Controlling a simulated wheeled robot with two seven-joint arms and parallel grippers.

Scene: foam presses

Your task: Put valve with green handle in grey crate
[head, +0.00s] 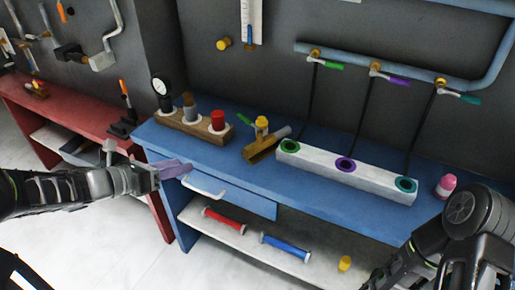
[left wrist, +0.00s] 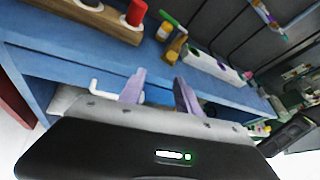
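The loose valve (head: 262,122) has a yellow body and a green handle (head: 245,119). It sits at a brown wooden holder (head: 264,148) on the blue workbench; it also shows in the left wrist view (left wrist: 164,32). My left gripper (head: 178,168) is in front of the bench's left part, near the drawer handle, left of the valve. Its lilac fingers stand apart with nothing seen between them in the left wrist view (left wrist: 160,92). My right arm shows at the lower right, but its fingertips are not visible. No grey crate is recognisable.
A wooden rack (head: 192,128) with a gauge and a red cylinder stands on the bench's left. A white block (head: 325,165) with coloured rings lies right of the valve. A pink bottle (head: 445,186) stands farther right. Wall valves (head: 325,62) hang above. The drawer handle (head: 204,188) sticks out.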

